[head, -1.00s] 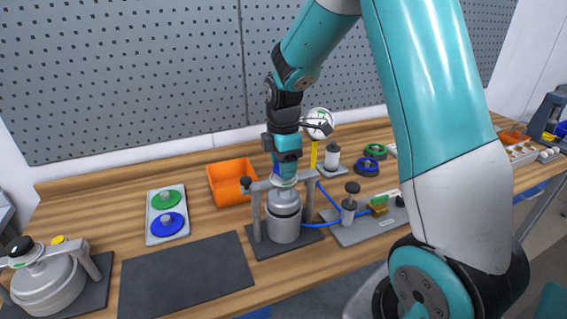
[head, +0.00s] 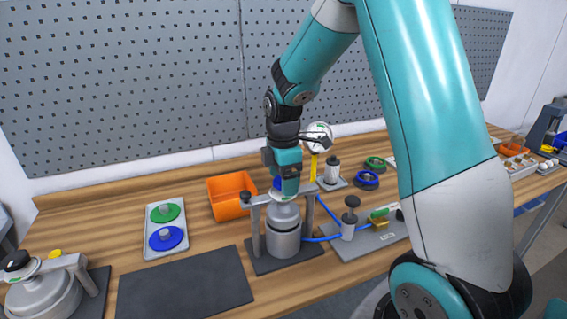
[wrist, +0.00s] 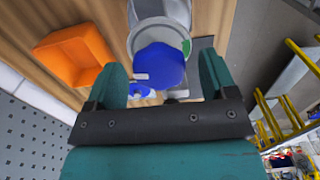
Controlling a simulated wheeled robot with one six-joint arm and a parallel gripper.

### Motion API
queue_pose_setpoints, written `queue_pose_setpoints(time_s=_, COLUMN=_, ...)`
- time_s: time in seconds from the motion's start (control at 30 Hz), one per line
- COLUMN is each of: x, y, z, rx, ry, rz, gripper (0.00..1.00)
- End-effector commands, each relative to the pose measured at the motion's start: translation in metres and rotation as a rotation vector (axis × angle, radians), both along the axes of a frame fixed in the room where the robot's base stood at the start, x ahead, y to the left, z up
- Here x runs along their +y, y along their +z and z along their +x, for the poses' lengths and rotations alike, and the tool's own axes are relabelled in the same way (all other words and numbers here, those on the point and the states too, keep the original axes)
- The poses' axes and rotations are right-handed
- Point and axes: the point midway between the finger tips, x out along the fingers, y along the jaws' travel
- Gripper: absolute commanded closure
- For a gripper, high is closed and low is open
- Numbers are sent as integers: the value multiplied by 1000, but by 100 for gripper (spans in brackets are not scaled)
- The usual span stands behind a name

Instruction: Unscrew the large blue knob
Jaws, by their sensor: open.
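In the head view the knob (head: 277,183) is mostly hidden behind my gripper (head: 289,188). My gripper is pointing down over the drum. In the wrist view my gripper (wrist: 164,76) is open, with one finger on each side of the knob. I cannot tell whether either finger touches it.
An orange bin (head: 214,205) stands behind and left of the drum. A tray (head: 178,250) with a green and a blue disc lies to the left. A dark mat (head: 185,285) is clear. A blue hose (head: 325,212) and grey plate (head: 385,235) lie close on the right.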

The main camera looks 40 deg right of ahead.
Motion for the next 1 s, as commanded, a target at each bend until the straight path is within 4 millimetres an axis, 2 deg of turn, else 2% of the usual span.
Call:
queue_pose_setpoints(time_s=0.17, x=0, y=24, z=2, rx=-9, ry=0, rz=-2, gripper=22)
queue_pose_setpoints(time_s=0.5, x=0, y=110, z=1, rx=-8, ry=0, rz=-1, gripper=22)
queue_pose_setpoints(time_s=0.7, x=0, y=150, z=1, rx=-3, ry=0, rz=-1, gripper=22)
queue_pose_setpoints(time_s=0.83, x=0, y=165, z=1, rx=-1, ry=0, rz=0, gripper=22)
queue_pose_setpoints(time_s=1.0, x=0, y=171, z=0, rx=2, ry=0, rz=1, gripper=22)
